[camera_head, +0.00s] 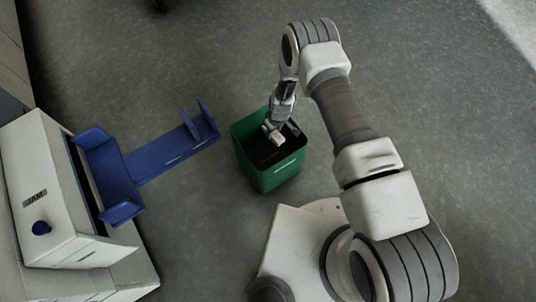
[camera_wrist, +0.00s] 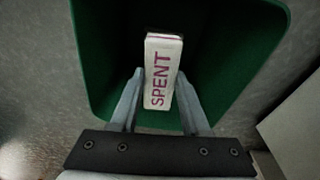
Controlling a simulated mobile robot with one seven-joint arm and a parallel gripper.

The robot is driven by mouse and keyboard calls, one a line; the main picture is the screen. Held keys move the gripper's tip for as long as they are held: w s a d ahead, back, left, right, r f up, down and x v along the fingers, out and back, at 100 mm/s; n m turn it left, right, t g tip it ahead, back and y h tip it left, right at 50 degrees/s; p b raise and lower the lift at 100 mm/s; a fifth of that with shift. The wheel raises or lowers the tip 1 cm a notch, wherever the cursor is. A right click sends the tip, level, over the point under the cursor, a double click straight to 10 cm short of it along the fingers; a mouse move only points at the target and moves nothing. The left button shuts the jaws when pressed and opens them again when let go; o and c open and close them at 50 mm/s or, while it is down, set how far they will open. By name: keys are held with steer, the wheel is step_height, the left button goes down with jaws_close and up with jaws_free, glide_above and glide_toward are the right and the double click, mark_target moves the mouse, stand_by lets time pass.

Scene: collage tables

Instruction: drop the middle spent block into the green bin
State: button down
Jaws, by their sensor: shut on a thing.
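The white block marked SPENT (camera_wrist: 162,75) is between the fingers of my gripper (camera_wrist: 159,98) in the wrist view. My gripper is shut on it. The green bin (camera_wrist: 96,60) lies beneath and around the block in that view, its inside dark. In the head view my gripper (camera_head: 271,131) reaches down to the opening of the green bin (camera_head: 275,180). The block (camera_head: 277,138) shows there as a small white piece over the opening, near the bin's rim. I cannot tell exactly how deep it hangs.
Grey floor (camera_head: 190,60) is clear behind the bin.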

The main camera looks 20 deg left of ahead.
steer(key=shift+c, duration=1.5)
jaws_free()
steer(key=shift+r, duration=0.15)
step_height(320, 180, up, 17)
steer(key=s+d+p, duration=0.1)
steer(key=p, duration=0.4)
steer(key=shift+d, duration=0.35)
steer(key=shift+s, duration=0.1)
